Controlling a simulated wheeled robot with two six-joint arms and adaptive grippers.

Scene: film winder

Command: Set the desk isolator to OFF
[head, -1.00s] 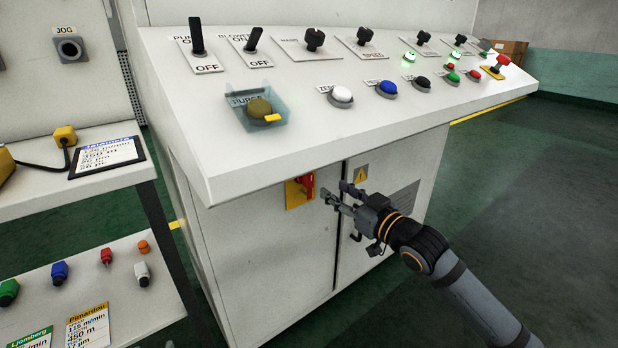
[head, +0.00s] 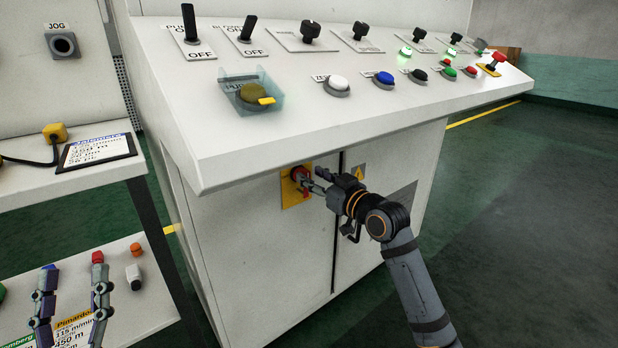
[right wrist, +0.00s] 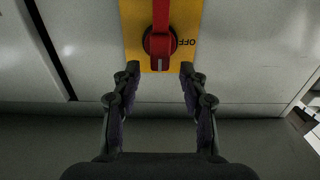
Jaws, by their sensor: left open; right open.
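The desk isolator is a red rotary handle (right wrist: 160,42) on a yellow plate (right wrist: 186,30) on the cabinet front below the desk. In the right wrist view the handle runs up and down the picture, with a white mark on its lower end. An upside-down OFF label (right wrist: 180,42) is to the right of the knob, away from that mark. My right gripper (head: 314,182) is open in front of the isolator (head: 299,175); its fingertips (right wrist: 160,72) lie either side of the handle's lower end. My left gripper (head: 72,280) is open at the lower left, in front of the lower shelf.
The sloped control desk (head: 300,110) overhangs the isolator, with switches and coloured buttons on top. A cabinet door handle (head: 350,232) is just below my right gripper. The lower shelf (head: 150,312) holds coloured pegs and cards. The floor at right is clear.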

